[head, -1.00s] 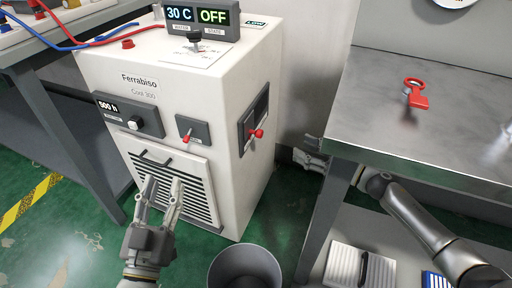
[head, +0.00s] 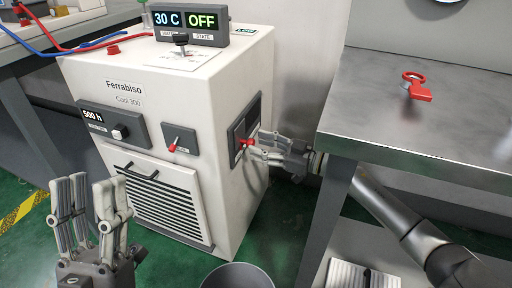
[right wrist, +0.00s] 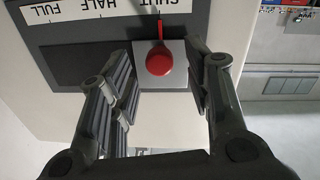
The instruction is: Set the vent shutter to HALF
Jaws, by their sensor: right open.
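The vent shutter control is a dark panel (head: 238,130) on the right side of the white machine, with a red-knobbed slider (head: 246,143). In the right wrist view the red knob (right wrist: 159,62) sits on a light block, and its red pointer is at SHUT. The HALF mark (right wrist: 100,5) and FULL lie to its left there. My right gripper (head: 257,146) is open at the knob. In its wrist view, its fingers (right wrist: 160,75) stand on either side of the knob and block, apparently with gaps. My left gripper (head: 90,185) is open and empty, in front of the machine's grille.
The machine (head: 240,200) also has a front red lever (head: 173,146), an hours dial (head: 120,132) and a top lever (head: 181,40). A steel table (head: 390,130) with a red key-like tag (head: 416,87) stands close on the right. A grey bin (head: 237,277) is below.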

